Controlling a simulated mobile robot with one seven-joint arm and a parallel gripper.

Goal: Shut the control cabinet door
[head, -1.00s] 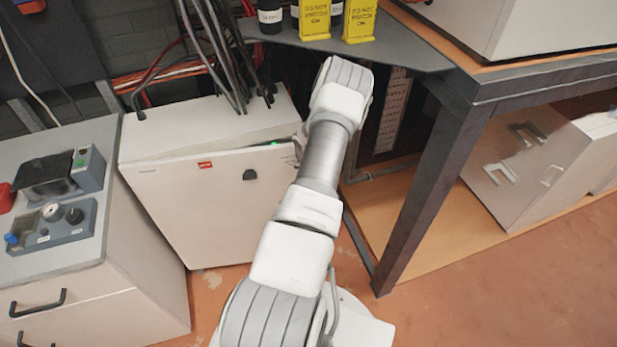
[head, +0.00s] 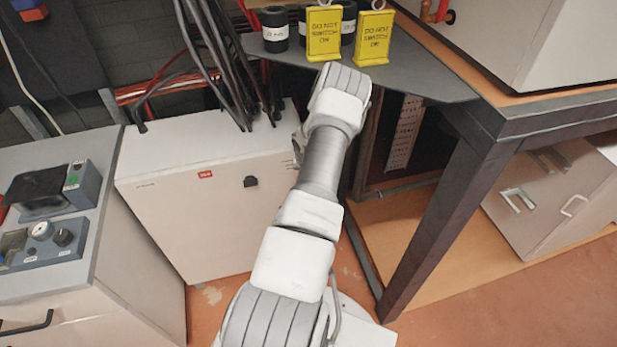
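The control cabinet (head: 185,132) is a white box at the centre left, with cables running into its top. Its door (head: 210,225) is the pale front panel, with a small red label and a black latch (head: 250,182) near the upper right. The door looks flush with the cabinet, and no gap shows along its top edge. My arm covers the door's right edge, so I cannot see how it sits there. My gripper is hidden behind my arm, near the cabinet's right side.
A dark metal table (head: 462,190) stands at the right, with yellow warning signs (head: 324,33) and black rolls (head: 275,28) on top. A grey-topped drawer unit (head: 90,225) with a control box stands close at the left. Red floor is clear in front.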

